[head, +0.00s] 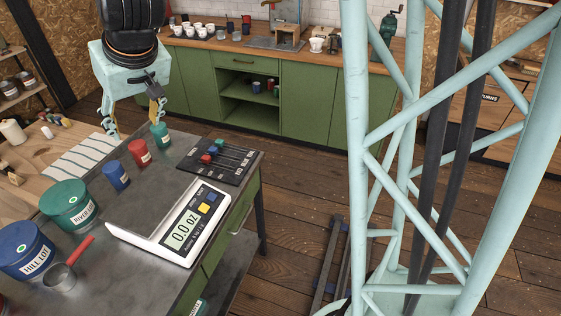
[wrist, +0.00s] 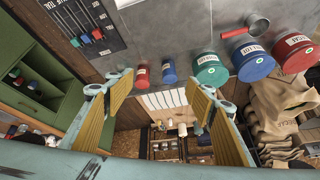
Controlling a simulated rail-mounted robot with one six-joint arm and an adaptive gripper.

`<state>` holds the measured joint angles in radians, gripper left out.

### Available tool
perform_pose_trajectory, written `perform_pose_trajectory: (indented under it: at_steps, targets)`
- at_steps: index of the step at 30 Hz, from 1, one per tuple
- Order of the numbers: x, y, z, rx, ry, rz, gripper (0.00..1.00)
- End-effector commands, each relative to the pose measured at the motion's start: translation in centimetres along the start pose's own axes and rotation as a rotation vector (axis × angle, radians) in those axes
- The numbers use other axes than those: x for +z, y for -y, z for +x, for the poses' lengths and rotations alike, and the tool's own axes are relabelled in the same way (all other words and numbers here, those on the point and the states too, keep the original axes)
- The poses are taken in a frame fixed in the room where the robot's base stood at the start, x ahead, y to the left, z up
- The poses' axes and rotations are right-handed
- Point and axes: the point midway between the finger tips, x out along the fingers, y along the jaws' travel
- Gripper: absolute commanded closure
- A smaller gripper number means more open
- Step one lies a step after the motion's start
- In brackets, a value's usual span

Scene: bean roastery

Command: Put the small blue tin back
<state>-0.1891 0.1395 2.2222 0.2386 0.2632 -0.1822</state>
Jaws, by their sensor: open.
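The small blue tin (head: 117,175) stands upright on the dark metal bench (head: 95,245), in a row with a small red tin (head: 139,152) and a small teal tin (head: 159,134). In the wrist view the small blue tin (wrist: 169,70) is between the small red tin (wrist: 141,76) and a large green tin (wrist: 209,70). My gripper (head: 133,115) is open and empty near the bench's far end, close to the small teal tin in the head picture. The wrist view shows its fingers (wrist: 160,97) wide apart, with nothing between the pads.
A white scale (head: 180,230) reads 0.0 oz beside a black board with coloured knobs (head: 218,158). Large green (head: 70,204) and blue (head: 27,250) lot tins and a red-handled scoop (head: 62,276) stand nearer. A wooden table (head: 40,180) with pale strips adjoins the bench.

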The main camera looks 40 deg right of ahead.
Motion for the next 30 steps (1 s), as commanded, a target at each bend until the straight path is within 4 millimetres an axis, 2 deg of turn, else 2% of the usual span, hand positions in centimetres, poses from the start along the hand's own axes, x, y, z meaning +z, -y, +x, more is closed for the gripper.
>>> perform_pose_trajectory:
  at_steps: [3, 12, 30]
  targets:
    - [1.2, -0.6, -2.6, 0.002, 0.006, 0.005, 0.5]
    - [4.8, -1.7, -8.4, 0.01, 0.028, 0.017, 0.5]
    - [13.8, -3.9, -18.2, 0.045, 0.08, 0.052, 0.5]
